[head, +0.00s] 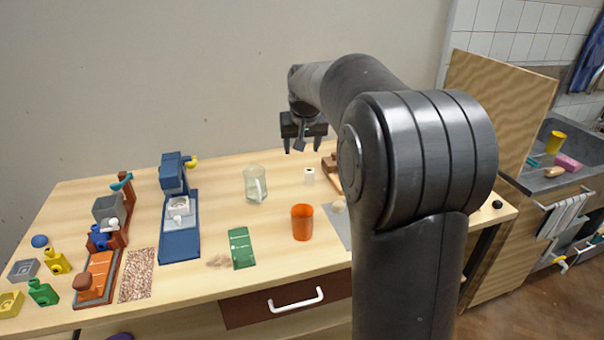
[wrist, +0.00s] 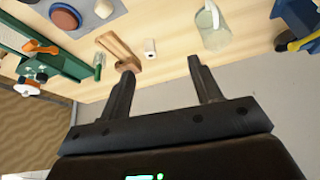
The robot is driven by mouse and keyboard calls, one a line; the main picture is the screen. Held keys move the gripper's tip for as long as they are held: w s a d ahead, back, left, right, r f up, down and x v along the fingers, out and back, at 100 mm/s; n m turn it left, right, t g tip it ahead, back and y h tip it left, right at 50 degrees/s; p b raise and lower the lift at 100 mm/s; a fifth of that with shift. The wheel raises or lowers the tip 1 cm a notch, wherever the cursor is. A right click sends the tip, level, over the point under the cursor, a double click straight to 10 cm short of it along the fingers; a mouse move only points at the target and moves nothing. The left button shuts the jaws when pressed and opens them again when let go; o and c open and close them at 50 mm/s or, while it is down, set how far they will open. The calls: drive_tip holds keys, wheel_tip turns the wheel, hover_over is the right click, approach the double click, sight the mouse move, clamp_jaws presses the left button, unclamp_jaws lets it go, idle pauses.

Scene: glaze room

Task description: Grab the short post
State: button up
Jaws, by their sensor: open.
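A small white upright piece (head: 309,176) with a dark spot stands on the table, right of the glass jug; it is the most post-like thing I see, but I cannot tell for sure that it is the short post. In the wrist view the white piece (wrist: 150,48) is beyond the fingertips, beside a wooden piece (wrist: 120,50). My gripper (head: 302,148) is open and empty, held above the back of the table. In the wrist view my gripper (wrist: 162,65) has its fingers wide apart, with nothing between them.
A glass jug (head: 255,184) stands left of the white piece and an orange cup (head: 302,222) in front. Brown wooden pieces (head: 330,164) are close on the right, partly hidden by my arm. A blue device (head: 180,240) stands further left. Table is bare between jug and cup.

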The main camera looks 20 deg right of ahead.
drive_tip(key=w+d+f, duration=0.3)
drive_tip(key=w+f, duration=0.2)
drive_tip(key=w, duration=0.4)
drive_tip(key=m, duration=0.1)
approach(309, 170)
drive_tip(key=w+f, duration=0.1)
drive_tip(key=w, duration=0.1)
drive_tip(key=shift+g, duration=0.4)
drive_tip(key=x, duration=0.6)
drive_tip(key=shift+s+a, duration=0.15)
drive_tip(key=x, duration=0.5)
drive_tip(key=shift+s+d+f, duration=0.1)
drive_tip(key=shift+s+d, duration=0.15)
drive_tip(key=shift+s, duration=0.05)
drive_tip(key=c, duration=1.1)
